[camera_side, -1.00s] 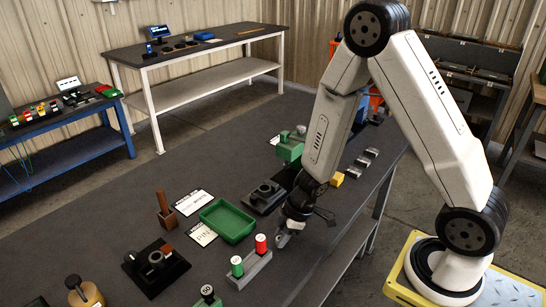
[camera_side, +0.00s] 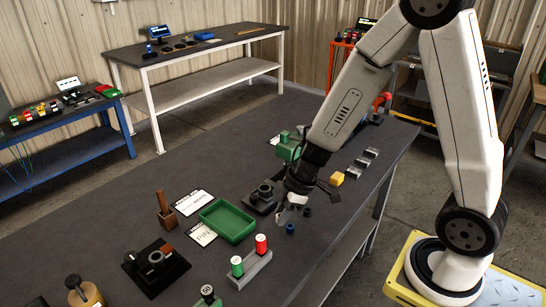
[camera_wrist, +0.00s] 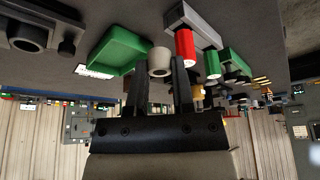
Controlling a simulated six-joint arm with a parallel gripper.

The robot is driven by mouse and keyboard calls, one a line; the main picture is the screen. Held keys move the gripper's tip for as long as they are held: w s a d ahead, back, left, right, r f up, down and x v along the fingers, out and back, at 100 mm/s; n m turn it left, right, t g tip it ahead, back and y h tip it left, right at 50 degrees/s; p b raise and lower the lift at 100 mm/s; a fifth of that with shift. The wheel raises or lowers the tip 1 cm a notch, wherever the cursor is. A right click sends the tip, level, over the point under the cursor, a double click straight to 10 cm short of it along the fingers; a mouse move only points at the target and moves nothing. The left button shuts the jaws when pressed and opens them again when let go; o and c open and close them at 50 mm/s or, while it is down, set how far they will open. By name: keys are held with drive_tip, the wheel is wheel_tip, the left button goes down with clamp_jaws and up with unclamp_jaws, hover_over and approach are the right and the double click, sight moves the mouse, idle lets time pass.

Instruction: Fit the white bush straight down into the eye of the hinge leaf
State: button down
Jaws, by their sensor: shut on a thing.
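The white bush (camera_wrist: 159,61) is held between the two fingers of my gripper (camera_wrist: 158,80) in the wrist view, with its round open end showing. In the side view my gripper (camera_side: 287,208) is shut above the bench, and the bush is too small there to make out clearly. The hinge leaf (camera_side: 262,196) appears as a dark fixture with a raised round eye, just left of and behind my gripper. In the wrist view its eye (camera_wrist: 28,36) shows at the upper left, apart from the bush, with its bore open.
A green tray (camera_side: 228,228) lies left of the gripper. A grey rack (camera_side: 248,275) with red and green cylinders stands in front. Another dark fixture (camera_side: 156,270) is at front left.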

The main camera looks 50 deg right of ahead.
drive_tip(key=shift+r, duration=0.4)
idle(0.5)
drive_tip(key=shift+w+d, duration=0.2)
drive_tip(key=shift+w, duration=0.25)
drive_tip(key=shift+m, duration=0.4)
drive_tip(key=w+d, duration=0.3)
drive_tip(key=w, duration=0.1)
drive_tip(key=w+d+r, duration=0.1)
drive_tip(key=w+d, duration=0.2)
drive_tip(key=w, duration=0.1)
drive_tip(key=w+d+r, duration=0.1)
drive_tip(key=w+d, duration=0.2)
drive_tip(key=w, duration=0.1)
drive_tip(key=shift+w, duration=0.15)
drive_tip(key=shift+w+d+r+h, duration=0.1)
drive_tip(key=shift+w+d+h, duration=0.25)
drive_tip(key=shift+d, duration=0.3)
drive_tip(key=shift+f, duration=0.2)
